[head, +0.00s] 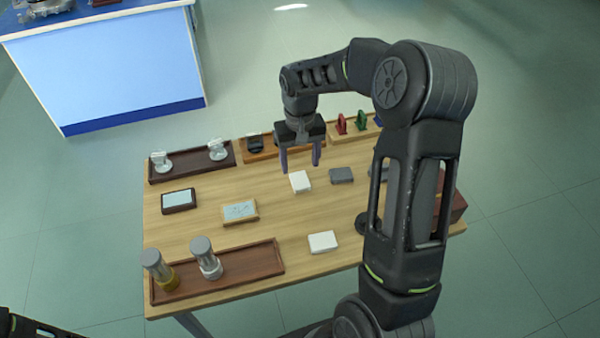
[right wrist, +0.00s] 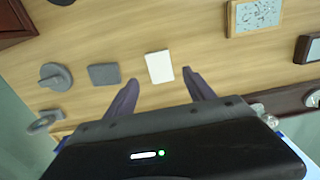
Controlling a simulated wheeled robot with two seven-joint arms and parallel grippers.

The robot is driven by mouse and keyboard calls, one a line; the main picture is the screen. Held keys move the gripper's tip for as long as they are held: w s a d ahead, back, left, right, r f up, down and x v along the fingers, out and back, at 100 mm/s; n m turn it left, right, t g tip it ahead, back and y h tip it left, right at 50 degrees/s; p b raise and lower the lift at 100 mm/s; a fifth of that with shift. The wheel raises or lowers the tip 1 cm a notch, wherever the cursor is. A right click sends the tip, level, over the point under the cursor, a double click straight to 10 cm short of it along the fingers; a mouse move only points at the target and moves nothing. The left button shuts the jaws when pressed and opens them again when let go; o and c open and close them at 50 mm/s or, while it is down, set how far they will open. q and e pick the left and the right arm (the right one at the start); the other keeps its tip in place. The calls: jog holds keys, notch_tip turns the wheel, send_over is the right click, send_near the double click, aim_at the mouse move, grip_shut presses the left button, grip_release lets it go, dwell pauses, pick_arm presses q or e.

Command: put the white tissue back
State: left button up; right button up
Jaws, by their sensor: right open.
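Two small white flat pieces lie on the wooden table, and I cannot tell for sure which is the tissue. One white piece (head: 300,181) is near the middle and also shows in the right wrist view (right wrist: 159,67). The other white piece (head: 322,242) lies nearer the front edge. My right gripper (head: 300,166) is open and empty, pointing down above the far side of the middle white piece. In the right wrist view its fingertips (right wrist: 160,79) stand apart, one on each side of the white piece's near end. My left gripper is not seen.
A grey pad (head: 342,175) lies right of the middle white piece. A framed panel (head: 240,211) lies to its left. A dark tray (head: 236,269) with two capped jars is at front left; more trays line the back. My right arm hides the table's right side.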

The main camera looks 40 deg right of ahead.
aim_at(300, 180)
notch_tip(300, 180, up, 6)
jog(key=shift+r, duration=0.15)
jog(key=shift+s, duration=0.1)
dwell(0.6)
